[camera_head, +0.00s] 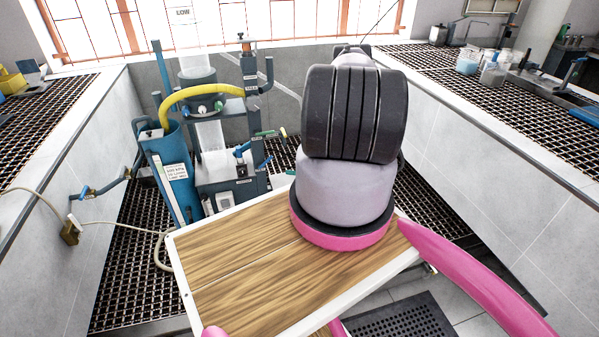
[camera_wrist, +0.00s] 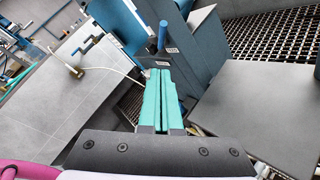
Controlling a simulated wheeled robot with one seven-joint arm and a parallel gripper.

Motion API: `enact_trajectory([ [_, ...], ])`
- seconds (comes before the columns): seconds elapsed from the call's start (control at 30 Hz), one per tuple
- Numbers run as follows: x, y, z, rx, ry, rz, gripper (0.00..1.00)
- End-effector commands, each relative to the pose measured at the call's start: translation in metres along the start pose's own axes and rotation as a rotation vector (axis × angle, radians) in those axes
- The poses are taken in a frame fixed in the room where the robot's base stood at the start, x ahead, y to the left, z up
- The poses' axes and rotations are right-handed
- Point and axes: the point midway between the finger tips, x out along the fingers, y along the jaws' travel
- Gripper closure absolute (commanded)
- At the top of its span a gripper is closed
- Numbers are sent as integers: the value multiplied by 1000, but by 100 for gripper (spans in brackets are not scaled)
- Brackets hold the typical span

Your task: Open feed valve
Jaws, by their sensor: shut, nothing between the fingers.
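My gripper (camera_wrist: 160,73) shows in the wrist view as two teal fingers lying side by side, shut and empty. A blue lever handle (camera_wrist: 162,36) stands just beyond the fingertips, on a dark blue-grey body; a gap appears between them, though its depth is hard to judge. In the head view, the flotation rig (camera_head: 222,170) stands left of my arm. It carries a blue-handled valve (camera_head: 243,149) and a green-handled valve (camera_head: 266,134). The labels are too small to read, so I cannot tell which is the feed valve.
A wall valve (camera_head: 88,189) with a cable is farther left. Grated benches (camera_head: 500,75) line the sides. A wooden board (camera_head: 240,265) lies in front.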

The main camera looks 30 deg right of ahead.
Motion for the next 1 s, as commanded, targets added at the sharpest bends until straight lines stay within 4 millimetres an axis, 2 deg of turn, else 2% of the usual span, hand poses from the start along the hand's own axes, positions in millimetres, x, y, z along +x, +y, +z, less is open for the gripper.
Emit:
enact_trajectory([
  [0.03,13,1,-1,-2,4,5,100],
  [0.2,48,1,0,-1,2,3,100],
  [0.4,68,0,21,-3,0,0,100],
  [0.6,75,0,28,1,0,-2,100],
  [1.0,75,0,29,-2,1,-5,100],
])
